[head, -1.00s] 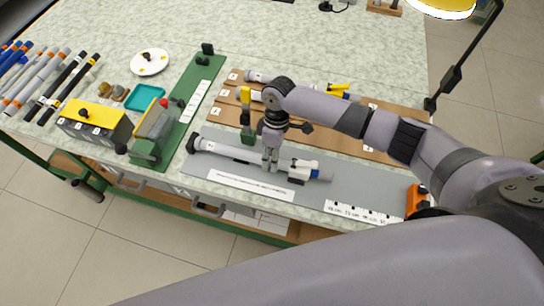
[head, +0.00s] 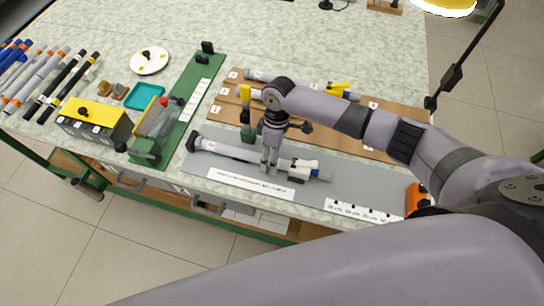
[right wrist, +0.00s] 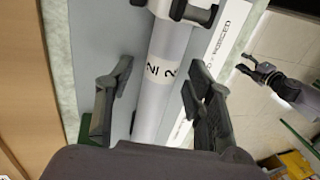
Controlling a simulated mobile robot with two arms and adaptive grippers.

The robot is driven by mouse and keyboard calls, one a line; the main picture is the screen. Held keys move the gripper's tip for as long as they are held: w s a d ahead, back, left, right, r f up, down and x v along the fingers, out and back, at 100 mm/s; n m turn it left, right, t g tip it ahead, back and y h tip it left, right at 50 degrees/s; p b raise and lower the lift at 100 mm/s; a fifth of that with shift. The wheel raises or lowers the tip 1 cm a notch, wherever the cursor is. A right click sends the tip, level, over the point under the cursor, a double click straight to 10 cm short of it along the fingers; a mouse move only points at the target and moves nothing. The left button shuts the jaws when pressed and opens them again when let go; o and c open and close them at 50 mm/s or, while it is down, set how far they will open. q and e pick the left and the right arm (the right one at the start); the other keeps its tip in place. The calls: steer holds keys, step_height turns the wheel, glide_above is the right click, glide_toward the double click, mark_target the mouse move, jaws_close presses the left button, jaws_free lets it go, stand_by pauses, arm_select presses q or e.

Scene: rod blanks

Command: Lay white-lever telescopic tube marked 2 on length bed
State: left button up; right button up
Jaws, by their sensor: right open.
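The telescopic tube marked 2 (head: 228,150) lies along the grey length bed (head: 345,186), with a black cap at its left end and a white lever clamp (head: 304,169) towards its right end. The right wrist view shows the mark 2 on the tube (right wrist: 166,64). My right gripper (head: 270,168) is over the middle of the tube, pointing down. In the right wrist view its fingers (right wrist: 158,84) are open, one on each side of the tube with gaps between. Contact between tube and bed is partly hidden by the gripper.
A brown board (head: 378,121) behind the bed holds other tubes, one with a yellow lever (head: 339,87). A yellow-black upright (head: 246,108) stands at the bed's back edge. A green fixture (head: 183,118) is at the left, an orange block (head: 414,198) at the bed's right end.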

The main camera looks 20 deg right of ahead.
steer(key=v, duration=1.2)
